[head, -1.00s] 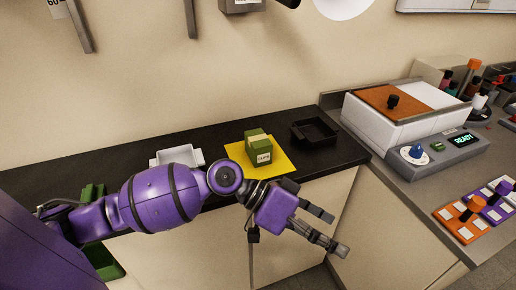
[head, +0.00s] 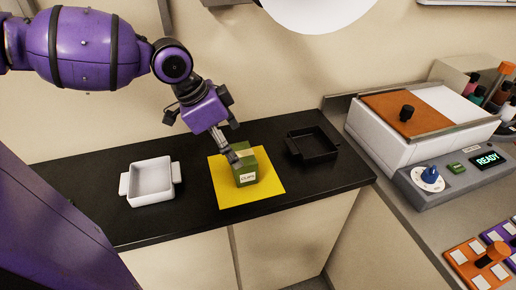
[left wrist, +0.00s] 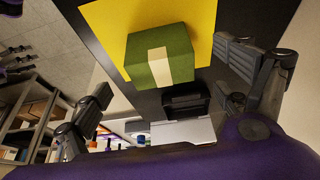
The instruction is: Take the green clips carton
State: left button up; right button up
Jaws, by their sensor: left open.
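The green clips carton (head: 246,170) stands on a yellow mat (head: 272,190) on the black counter. It has a pale band on top and a label reading "CLIPS" on its front. It also shows in the left wrist view (left wrist: 142,66). My left gripper (head: 234,143) is above and just behind the carton in the head view, pointing down. One finger overlaps the carton's left side in the picture; whether it touches cannot be told. In the left wrist view the two fingers are wide apart, with the carton ahead and between them and nothing held.
A white tray (head: 150,199) with handles stands left of the mat, and a black tray (head: 289,145) stands right of it. A white instrument with an orange lid (head: 388,113) and a READY display stands on the right counter.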

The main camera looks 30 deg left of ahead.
aim_at(238, 154)
pick_arm(q)
jog(key=shift+w, duration=0.25)
jog(key=x, duration=0.1)
jog(key=b+x, duration=0.2)
jog(key=shift+s+f, duration=0.2)
jog(key=shift+f, duration=0.15)
jog(key=b+x, duration=0.1)
jog(key=x, duration=0.1)
jog(key=shift+d+f, duration=0.15)
jog(key=shift+f, duration=0.15)
jog(key=shift+w+d+f+b, duration=0.1)
jog(key=shift+w+f+b, duration=0.25)
jog(key=shift+f, duration=0.15)
jog(key=c, duration=1.3)
jog(key=shift+r, duration=0.1)
jog(key=shift+c, duration=0.2)
pick_arm(e)
jog(key=shift+g, duration=0.4)
jog(key=s+f, duration=0.1)
jog(key=f, duration=0.1)
jog(key=s+f, duration=0.2)
jog(key=shift+s+d+f, duration=0.1)
jog(key=shift+d+f, duration=0.1)
jog(key=shift+f, duration=0.05)
pick_arm(q)
jog(key=shift+r, duration=0.1)
